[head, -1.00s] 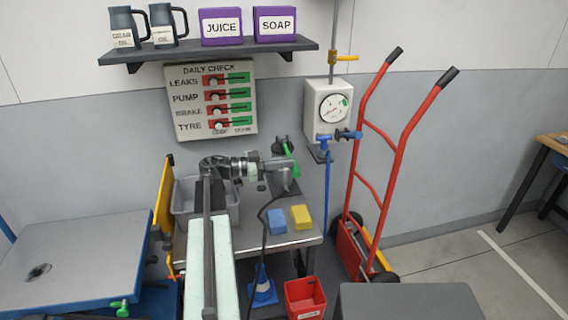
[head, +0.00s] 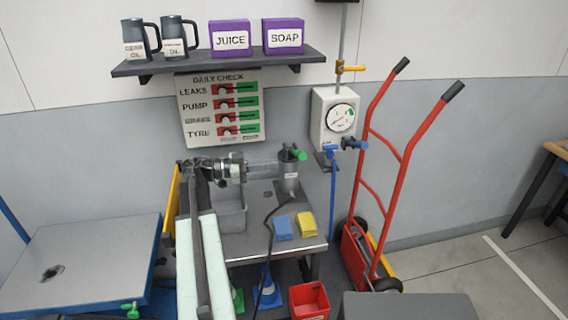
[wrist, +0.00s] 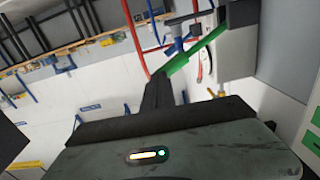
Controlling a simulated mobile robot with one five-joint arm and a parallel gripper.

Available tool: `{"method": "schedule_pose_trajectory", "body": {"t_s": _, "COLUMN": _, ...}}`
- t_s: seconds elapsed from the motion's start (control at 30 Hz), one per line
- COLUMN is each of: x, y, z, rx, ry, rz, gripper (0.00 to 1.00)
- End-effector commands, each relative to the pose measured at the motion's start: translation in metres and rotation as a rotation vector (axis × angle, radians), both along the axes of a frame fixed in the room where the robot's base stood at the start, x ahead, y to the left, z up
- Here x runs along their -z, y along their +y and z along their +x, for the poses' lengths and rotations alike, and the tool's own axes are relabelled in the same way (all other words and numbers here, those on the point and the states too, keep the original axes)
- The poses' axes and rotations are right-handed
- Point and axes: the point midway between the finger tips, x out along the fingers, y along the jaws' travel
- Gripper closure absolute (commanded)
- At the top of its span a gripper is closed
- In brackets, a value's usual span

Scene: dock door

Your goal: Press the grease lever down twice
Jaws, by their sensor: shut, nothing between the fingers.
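The grease lever (head: 299,155) is a green bar at the top of a grey cylindrical grease pump (head: 289,178) on the bench. In the head view it looks short and points right. In the wrist view the long green lever (wrist: 196,53) slants from a grey block at upper right down to the tips of my gripper (wrist: 158,88). My gripper is shut and empty, close by the lever; I cannot tell whether they touch. In the head view my arm reaches in from the left at the pump's height, and the fingertips are hard to make out.
A grey bin (head: 232,214) stands below my arm. A blue sponge (head: 283,227) and a yellow sponge (head: 306,223) lie on the bench (head: 270,250). A gauge box (head: 334,118) hangs to the right, near a red hand truck (head: 392,185). A black cable runs down before the bench.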

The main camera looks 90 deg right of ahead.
Motion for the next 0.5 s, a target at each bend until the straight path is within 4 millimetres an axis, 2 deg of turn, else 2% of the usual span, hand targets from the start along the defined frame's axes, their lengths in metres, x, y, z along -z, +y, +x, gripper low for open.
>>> {"method": "schedule_pose_trajectory", "body": {"t_s": 0.1, "x": -0.001, "y": 0.005, "z": 0.020, "rx": -0.003, "ry": 0.001, "rz": 0.000, "gripper": 1.00}}
{"method": "schedule_pose_trajectory", "body": {"t_s": 0.2, "x": -0.002, "y": 0.008, "z": 0.030, "rx": -0.004, "ry": 0.001, "rz": 0.000, "gripper": 1.00}}
{"method": "schedule_pose_trajectory", "body": {"t_s": 0.5, "x": -0.002, "y": 0.010, "z": 0.035, "rx": -0.004, "ry": 0.001, "rz": 0.000, "gripper": 1.00}}
